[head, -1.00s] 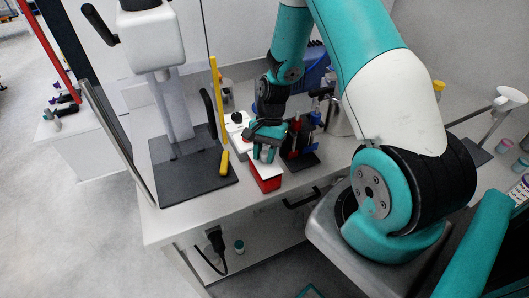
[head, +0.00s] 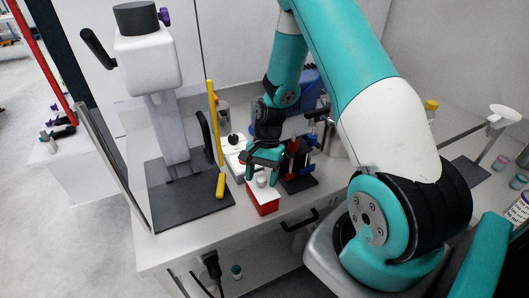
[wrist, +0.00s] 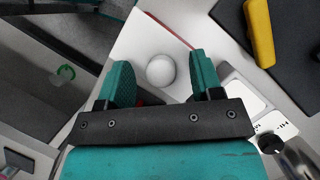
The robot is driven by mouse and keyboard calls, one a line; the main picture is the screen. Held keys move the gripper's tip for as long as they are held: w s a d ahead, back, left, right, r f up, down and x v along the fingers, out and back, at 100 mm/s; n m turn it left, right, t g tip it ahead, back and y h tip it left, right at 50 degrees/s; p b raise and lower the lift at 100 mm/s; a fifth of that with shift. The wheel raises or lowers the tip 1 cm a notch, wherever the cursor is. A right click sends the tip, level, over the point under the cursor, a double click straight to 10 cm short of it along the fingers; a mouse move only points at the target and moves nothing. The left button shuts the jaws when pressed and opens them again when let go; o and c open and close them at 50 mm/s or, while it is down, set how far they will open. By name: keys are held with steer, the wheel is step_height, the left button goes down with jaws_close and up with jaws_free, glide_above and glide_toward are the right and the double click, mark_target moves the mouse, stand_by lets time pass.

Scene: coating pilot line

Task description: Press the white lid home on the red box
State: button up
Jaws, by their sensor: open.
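The red box (head: 264,208) stands at the front edge of the bench in the head view. The white lid (head: 265,191) lies on top of it, with a round white knob in its middle. In the wrist view the white lid (wrist: 139,45) shows with its knob (wrist: 161,70) between my fingers, and a strip of red shows beside it. My gripper (head: 262,180) is open, its fingertips (wrist: 162,80) on either side of the knob with gaps. Whether the lid is fully seated cannot be told.
A dark-based stand (head: 190,196) with a white head is left of the box. A yellow-handled tool (head: 220,186) lies near it. A rack with red and blue items (head: 297,166) stands close on the right. A white device with a black knob (head: 233,141) is behind.

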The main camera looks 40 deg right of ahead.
steer(key=b+v, duration=0.3)
steer(key=v, duration=1.3)
steer(key=shift+r, duration=0.35)
steer(key=n+t+h, duration=0.1)
steer(key=n+t, duration=0.1)
steer(key=n, duration=0.2)
glide_above(256, 186)
steer(key=s+a+r+n+b, duration=0.1)
steer(key=s+a+r+n, duration=0.1)
steer(key=s+a+n, duration=0.5)
steer(key=s+a+r+n+y+b, duration=0.1)
steer(key=s+a+r+n+b, duration=0.1)
steer(key=s+a+n, duration=0.6)
steer(key=s+a+r, duration=0.1)
steer(key=s+a, duration=0.1)
steer(key=a, duration=0.2)
steer(key=shift+s+a+r, duration=0.2)
steer(key=shift+a+r, duration=0.05)
steer(key=shift+r, duration=0.05)
